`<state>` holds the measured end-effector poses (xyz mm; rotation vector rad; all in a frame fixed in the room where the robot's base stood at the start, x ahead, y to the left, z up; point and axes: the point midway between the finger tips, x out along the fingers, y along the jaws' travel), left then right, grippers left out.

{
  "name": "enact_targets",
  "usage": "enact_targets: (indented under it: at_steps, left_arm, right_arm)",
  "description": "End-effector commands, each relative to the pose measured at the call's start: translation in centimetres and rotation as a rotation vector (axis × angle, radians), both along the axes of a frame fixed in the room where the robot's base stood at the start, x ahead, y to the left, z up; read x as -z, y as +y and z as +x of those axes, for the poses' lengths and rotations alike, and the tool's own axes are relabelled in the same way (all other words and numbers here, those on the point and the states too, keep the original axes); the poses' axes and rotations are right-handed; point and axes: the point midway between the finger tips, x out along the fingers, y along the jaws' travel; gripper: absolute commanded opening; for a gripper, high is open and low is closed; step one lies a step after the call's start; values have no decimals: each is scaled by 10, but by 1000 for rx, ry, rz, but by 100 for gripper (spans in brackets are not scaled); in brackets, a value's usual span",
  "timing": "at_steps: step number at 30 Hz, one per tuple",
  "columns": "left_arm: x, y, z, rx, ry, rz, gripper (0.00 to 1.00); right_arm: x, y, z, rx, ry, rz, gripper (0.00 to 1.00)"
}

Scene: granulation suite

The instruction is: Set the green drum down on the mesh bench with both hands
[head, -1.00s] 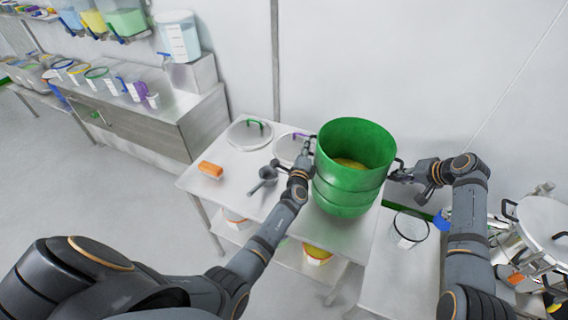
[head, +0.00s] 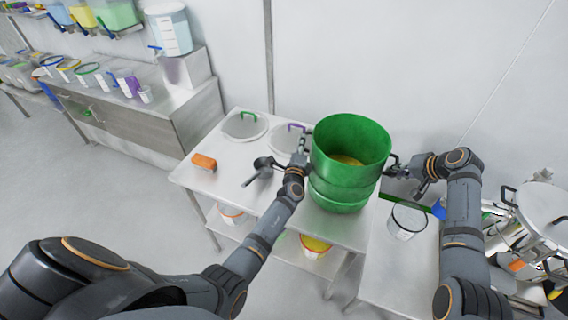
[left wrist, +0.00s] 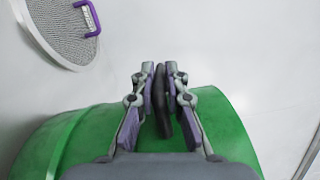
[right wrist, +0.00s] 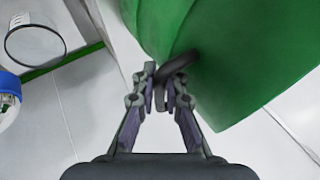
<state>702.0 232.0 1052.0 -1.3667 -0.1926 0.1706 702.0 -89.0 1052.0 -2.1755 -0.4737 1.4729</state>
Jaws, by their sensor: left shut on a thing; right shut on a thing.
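The green drum (head: 350,160) is upright with an open top and yellowish material inside. It is over the right part of the steel bench (head: 235,182) that carries the mesh discs; I cannot tell whether its base touches. My left gripper (head: 302,150) is shut on a dark handle on the drum's left side, also seen in the left wrist view (left wrist: 160,92). My right gripper (head: 393,165) is shut on the dark handle on the right side, also seen in the right wrist view (right wrist: 160,85). The drum hides the bench under it.
A mesh disc with a green handle (head: 244,127), a purple-handled one (head: 287,139), an orange block (head: 204,162) and a dark scoop (head: 262,165) lie on the bench's left and middle. A clear bucket (head: 407,222) stands on the surface to the right. Steel equipment (head: 545,215) is at far right.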

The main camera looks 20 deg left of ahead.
Motion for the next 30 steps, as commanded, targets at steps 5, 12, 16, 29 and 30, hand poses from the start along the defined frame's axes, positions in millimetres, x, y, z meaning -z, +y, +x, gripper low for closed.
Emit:
enact_targets:
  at_steps: [5, 12, 16, 29, 30]
  left_arm:
    - [10, 0, 0, 0, 1, 3, 17]
    - [9, 0, 0, 0, 0, 2, 36]
    - [9, 0, 0, 0, 0, 1, 36]
    - [12, -14, -60, -1, 1, 0, 36]
    - [12, -16, -65, 0, 1, -1, 36]
  right_arm:
    - [9, -1, 1, 2, -3, 0, 15]
    - [9, 0, 0, 1, -1, 0, 34]
    - [9, 0, 0, 1, -1, 0, 34]
    - [9, 0, 0, 0, 0, 0, 34]
    - [9, 0, 0, 0, 0, 0, 34]
